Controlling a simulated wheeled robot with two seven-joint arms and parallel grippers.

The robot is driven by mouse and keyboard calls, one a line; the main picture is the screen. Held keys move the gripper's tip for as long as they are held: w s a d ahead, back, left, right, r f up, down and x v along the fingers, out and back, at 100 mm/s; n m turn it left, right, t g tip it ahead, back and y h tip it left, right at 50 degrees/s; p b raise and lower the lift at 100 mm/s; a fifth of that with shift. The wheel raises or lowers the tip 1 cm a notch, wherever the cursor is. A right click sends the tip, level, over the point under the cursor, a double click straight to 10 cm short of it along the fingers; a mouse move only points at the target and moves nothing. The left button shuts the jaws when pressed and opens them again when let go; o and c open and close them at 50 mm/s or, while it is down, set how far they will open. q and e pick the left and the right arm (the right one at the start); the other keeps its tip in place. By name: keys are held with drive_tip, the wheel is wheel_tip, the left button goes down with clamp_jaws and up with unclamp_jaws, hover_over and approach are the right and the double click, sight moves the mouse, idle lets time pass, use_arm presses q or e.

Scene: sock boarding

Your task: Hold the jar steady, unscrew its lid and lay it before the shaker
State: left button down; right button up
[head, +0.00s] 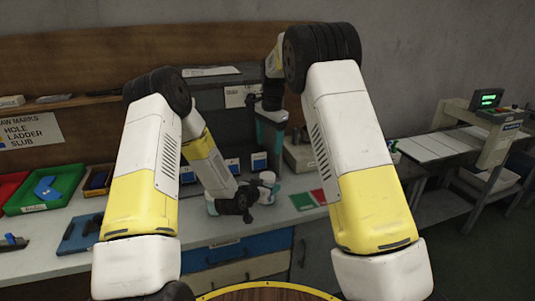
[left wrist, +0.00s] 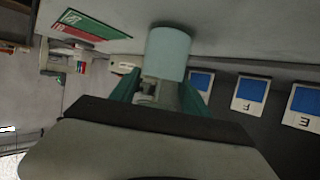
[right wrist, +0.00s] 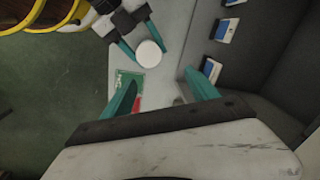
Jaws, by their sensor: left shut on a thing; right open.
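A small pale jar (head: 266,177) stands on the bench. My left gripper (head: 262,190) is shut on it from the side. The left wrist view shows the pale blue-white jar (left wrist: 168,52) between its teal fingers. In the right wrist view the round white lid (right wrist: 149,53) appears on top of the jar, beside the left gripper's fingers. My right gripper (head: 271,150) is above and behind the jar, fingers pointing down. It is open and empty in the right wrist view (right wrist: 162,95), with the lid beyond its fingers. I cannot clearly identify the shaker.
A green-and-red card (head: 308,199) lies right of the jar. A beige device (head: 298,158) stands behind it. Blue-and-white labelled blocks (left wrist: 250,93) line the back. Green (head: 45,189) and red trays sit at the left. The bench front is mostly clear.

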sight(268, 175)
drive_tip(key=f+m, duration=0.1)
drive_tip(key=m, duration=0.6)
drive_tip(key=s+f+m, duration=0.1)
drive_tip(key=m, duration=0.7)
drive_tip(key=f+m+g, duration=0.1)
drive_tip(key=m, duration=0.6)
drive_tip(key=shift+s+a+f+m+h, duration=0.2)
drive_tip(key=shift+s+a+m+h, duration=0.1)
drive_tip(key=shift+s+m, duration=0.1)
drive_tip(key=shift+f, duration=4)
